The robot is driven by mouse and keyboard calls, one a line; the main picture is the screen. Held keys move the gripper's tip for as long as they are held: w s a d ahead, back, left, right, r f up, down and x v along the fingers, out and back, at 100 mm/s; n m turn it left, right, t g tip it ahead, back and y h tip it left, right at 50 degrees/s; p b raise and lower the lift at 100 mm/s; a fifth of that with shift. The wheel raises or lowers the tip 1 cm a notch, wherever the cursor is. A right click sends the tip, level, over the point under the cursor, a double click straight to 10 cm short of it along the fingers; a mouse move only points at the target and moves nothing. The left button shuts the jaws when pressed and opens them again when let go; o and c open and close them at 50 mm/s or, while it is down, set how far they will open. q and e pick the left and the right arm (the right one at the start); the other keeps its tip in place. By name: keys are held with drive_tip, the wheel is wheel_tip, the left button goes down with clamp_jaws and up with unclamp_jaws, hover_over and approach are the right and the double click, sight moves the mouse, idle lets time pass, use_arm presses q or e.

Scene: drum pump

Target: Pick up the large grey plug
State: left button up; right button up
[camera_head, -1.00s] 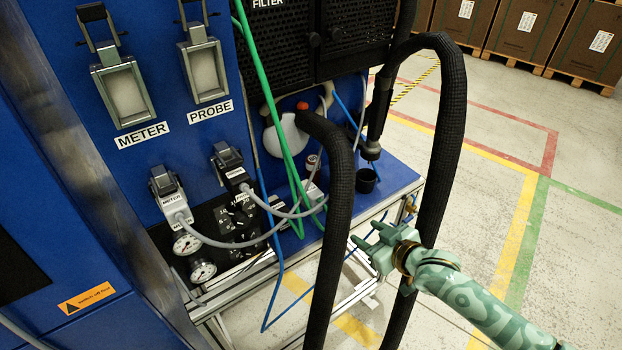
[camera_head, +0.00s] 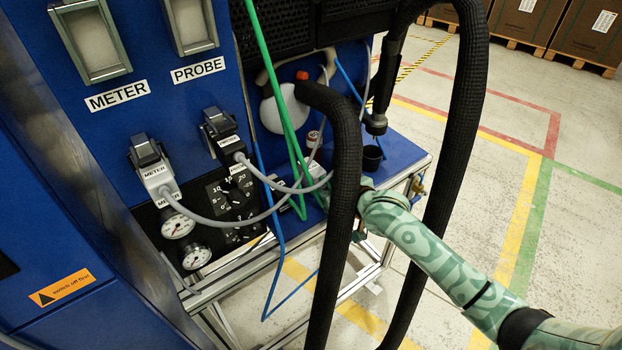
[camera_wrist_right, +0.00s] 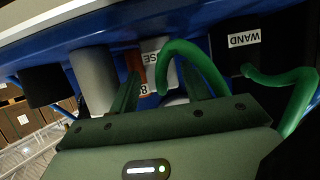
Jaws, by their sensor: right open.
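In the right wrist view a thick light-grey cylinder (camera_wrist_right: 94,78) stands just left of my right gripper (camera_wrist_right: 165,80); I cannot tell for sure whether it is the large grey plug. In the head view a grey plug marked METER (camera_head: 153,176) sits on the panel with a grey cable, and a darker plug marked PROBE (camera_head: 228,145) is at its right. My right gripper (camera_head: 358,200) is at the blue bench, with its fingers partly hidden behind a black hose. Its fingers are open, with nothing clearly held. My left gripper is not in view.
A black cup (camera_head: 371,158) stands on the blue bench (camera_head: 400,150). A green hose (camera_wrist_right: 190,62) passes at the right fingers.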

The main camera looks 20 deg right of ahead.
sight(321, 183)
drive_tip(key=b+x, duration=0.1)
drive_tip(key=x, duration=0.2)
drive_tip(key=shift+f, duration=0.15)
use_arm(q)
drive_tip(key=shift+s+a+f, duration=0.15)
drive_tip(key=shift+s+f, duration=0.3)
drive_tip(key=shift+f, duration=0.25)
use_arm(e)
drive_tip(key=shift+s, duration=0.15)
drive_tip(key=c, duration=0.9)
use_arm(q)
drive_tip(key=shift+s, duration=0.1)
